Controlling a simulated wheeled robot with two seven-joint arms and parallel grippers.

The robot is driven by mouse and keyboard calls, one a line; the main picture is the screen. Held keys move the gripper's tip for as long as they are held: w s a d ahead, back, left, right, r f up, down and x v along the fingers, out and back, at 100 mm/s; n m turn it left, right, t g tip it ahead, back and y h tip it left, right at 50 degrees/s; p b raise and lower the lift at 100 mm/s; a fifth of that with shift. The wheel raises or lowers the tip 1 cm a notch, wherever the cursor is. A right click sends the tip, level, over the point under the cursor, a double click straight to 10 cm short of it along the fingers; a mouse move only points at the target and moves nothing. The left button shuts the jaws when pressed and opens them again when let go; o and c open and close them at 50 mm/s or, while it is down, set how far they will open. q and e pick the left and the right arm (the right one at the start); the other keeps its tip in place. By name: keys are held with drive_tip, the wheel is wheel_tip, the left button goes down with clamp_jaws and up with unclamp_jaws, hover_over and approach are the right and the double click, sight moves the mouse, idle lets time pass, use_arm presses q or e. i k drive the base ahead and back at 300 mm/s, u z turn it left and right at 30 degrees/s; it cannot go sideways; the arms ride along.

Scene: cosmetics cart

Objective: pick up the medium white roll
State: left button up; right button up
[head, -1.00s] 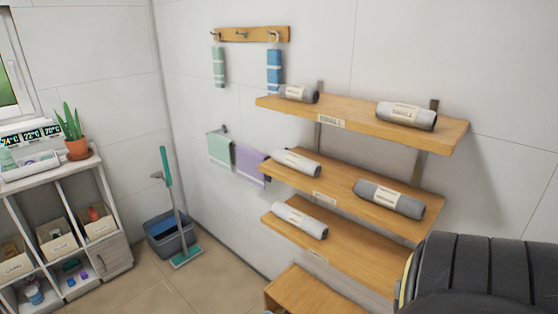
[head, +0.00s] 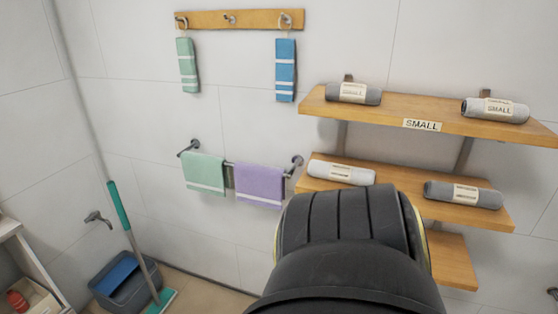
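A white roll (head: 342,172) with a paper label lies at the left end of the middle wooden shelf (head: 485,215). A dark grey roll (head: 463,194) lies to its right on that shelf. The top shelf (head: 422,109), labelled SMALL, holds a grey roll (head: 353,93) and a lighter grey roll (head: 495,109). The lower shelf (head: 457,262) is mostly hidden behind a black padded arm part of mine, and no roll shows on it now. The middle shelf's label is not visible. Neither gripper is in view.
A green towel (head: 204,172) and a purple towel (head: 259,184) hang on a wall bar left of the shelves. Two more towels hang from a wooden hook rack (head: 239,19). A bucket (head: 125,283) and a mop (head: 133,240) stand on the floor at lower left.

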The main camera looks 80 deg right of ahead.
sight(330, 171)
drive_tip(key=i, duration=1.35)
drive_tip(key=z, duration=3)
drive_tip(key=i, duration=0.75)
drive_tip(key=z, duration=0.35)
